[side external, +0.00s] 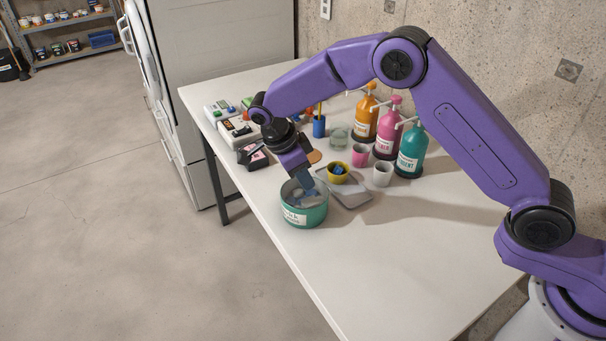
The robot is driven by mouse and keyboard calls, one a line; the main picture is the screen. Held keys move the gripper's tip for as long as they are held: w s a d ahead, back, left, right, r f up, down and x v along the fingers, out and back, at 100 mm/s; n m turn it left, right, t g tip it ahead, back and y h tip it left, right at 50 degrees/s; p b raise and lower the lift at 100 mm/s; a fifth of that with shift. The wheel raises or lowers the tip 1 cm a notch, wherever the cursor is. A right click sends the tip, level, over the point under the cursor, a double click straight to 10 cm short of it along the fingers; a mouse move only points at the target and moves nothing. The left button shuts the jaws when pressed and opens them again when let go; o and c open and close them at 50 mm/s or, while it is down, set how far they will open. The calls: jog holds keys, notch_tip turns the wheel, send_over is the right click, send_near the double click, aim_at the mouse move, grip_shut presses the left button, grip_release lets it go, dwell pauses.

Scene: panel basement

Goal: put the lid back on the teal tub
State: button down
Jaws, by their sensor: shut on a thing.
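The teal tub (304,217), round with a white label, stands near the table's left edge. Its top is uncovered, and grey and blue-grey pieces show inside. My gripper (304,178) points down at the tub's back rim, shut on a small blue-grey thing (306,183). That thing is at or just above the tub's opening; I cannot tell whether it touches the contents. A tan piece (314,156) shows beside my gripper, partly hidden by it. I cannot make out a round lid for the tub.
A grey flat tray (353,198) and a yellow bowl (330,179) with blue inside are right of the tub. Behind are white (383,175) and pink (360,156) cups and pump bottles (411,154). Boxes (238,130) fill the far left. The near table is clear.

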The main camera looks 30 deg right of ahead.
jog(key=shift+c, duration=2.1)
grip_release()
jog(key=shift+r, duration=0.1)
jog(key=shift+r, duration=3.45)
grip_shut()
